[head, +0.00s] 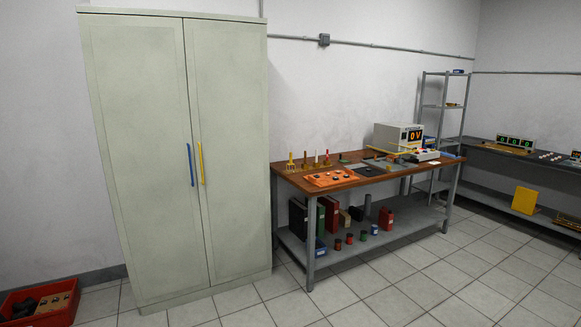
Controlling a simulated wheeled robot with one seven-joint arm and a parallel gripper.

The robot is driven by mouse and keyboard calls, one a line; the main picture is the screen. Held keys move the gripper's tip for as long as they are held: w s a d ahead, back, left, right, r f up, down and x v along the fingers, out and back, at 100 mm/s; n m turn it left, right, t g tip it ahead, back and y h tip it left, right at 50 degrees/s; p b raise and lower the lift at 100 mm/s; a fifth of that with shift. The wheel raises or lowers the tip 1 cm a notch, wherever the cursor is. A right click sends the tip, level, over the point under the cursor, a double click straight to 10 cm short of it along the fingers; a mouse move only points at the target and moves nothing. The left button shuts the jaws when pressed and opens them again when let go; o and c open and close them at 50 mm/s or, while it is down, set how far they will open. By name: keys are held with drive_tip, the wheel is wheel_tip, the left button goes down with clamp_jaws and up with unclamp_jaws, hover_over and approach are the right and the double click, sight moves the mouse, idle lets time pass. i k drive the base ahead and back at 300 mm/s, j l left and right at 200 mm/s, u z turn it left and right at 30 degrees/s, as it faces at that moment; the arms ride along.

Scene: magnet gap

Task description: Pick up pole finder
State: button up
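I cannot make out for certain which thing is the pole finder; the small items are too far away. A wooden-topped workbench (292,182) stands right of centre against the wall. On its left part are several small upright handled tools (305,161), yellow, brown and red. An orange tray (331,178) with dark round pieces lies in front of them. Toward the right is a beige instrument (393,138) whose display reads "0V". My gripper is not in view.
A tall pale cabinet (145,150) with closed doors stands left of the bench. A red crate (62,314) sits on the floor at lower left. The bench's lower shelf (345,252) holds binders and cans. A grey rack and side bench stand at right. The tiled floor (430,290) in front is clear.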

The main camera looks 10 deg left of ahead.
sight(291, 162)
drive_tip(key=i+j, duration=0.7)
drive_tip(key=j, duration=0.25)
drive_tip(key=i+j, duration=0.35)
drive_tip(key=i, duration=0.25)
drive_tip(key=i+j+z, duration=0.1)
drive_tip(key=i+j, duration=0.2)
drive_tip(key=i, duration=0.25)
drive_tip(key=i+j, duration=0.4)
drive_tip(key=i, duration=0.15)
drive_tip(key=i+l, duration=0.35)
drive_tip(key=i, duration=0.15)
drive_tip(key=i+l+z, duration=0.1)
drive_tip(key=i+l, duration=0.25)
drive_tip(key=i, duration=0.15)
drive_tip(key=i+l, duration=0.3)
drive_tip(key=i, duration=0.25)
drive_tip(key=i+l+u, duration=0.1)
drive_tip(key=i+u, duration=0.3)
drive_tip(key=i+l+u, duration=0.2)
drive_tip(key=i+u, duration=0.25)
